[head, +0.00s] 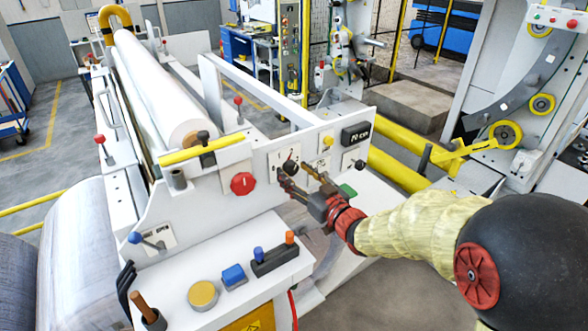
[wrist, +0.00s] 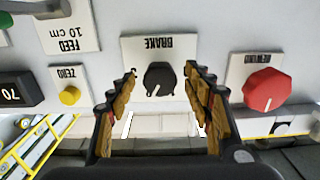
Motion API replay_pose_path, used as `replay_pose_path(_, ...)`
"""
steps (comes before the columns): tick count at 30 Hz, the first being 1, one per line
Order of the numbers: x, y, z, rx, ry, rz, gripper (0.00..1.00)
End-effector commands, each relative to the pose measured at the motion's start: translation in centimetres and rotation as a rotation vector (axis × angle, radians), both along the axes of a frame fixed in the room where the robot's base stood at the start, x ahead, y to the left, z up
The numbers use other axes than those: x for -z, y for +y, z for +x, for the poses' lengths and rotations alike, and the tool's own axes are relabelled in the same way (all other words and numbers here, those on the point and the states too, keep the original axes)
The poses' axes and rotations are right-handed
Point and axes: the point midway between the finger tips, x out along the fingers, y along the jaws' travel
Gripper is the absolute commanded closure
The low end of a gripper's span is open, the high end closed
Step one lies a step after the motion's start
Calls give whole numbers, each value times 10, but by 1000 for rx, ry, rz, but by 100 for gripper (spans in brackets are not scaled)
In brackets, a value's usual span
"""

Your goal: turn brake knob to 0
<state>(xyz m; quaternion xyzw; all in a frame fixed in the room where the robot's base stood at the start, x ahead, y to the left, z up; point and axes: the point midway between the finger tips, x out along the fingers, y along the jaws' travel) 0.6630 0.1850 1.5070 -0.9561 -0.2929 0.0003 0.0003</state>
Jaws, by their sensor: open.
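The black brake knob (wrist: 159,79) sits on a white plate whose label BRAKE reads upside down in the wrist view. A white mark on the knob points down and slightly left in that view. The knob shows in the head view (head: 290,167) on the machine's front panel. My gripper (head: 300,177) is in front of the panel there. In the wrist view my gripper's two fingers (wrist: 161,76) are apart, one on each side of the knob, with visible gaps. The scale numbers on the plate are mostly hidden by the fingers.
A red rewind knob (wrist: 265,90) is right of the brake plate in the wrist view; it is also in the head view (head: 242,184). A yellow zero button (wrist: 70,96) and a display (wrist: 14,89) are to the left. A white shelf (head: 210,268) with buttons lies below the panel.

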Motion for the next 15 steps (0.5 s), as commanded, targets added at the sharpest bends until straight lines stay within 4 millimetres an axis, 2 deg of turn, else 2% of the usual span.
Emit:
replay_pose_path(4,0,5,7,-1,-1,-1,49)
replay_pose_path(12,0,5,8,0,-1,-1,49)
replay_pose_path(15,0,5,8,0,-1,-1,54)
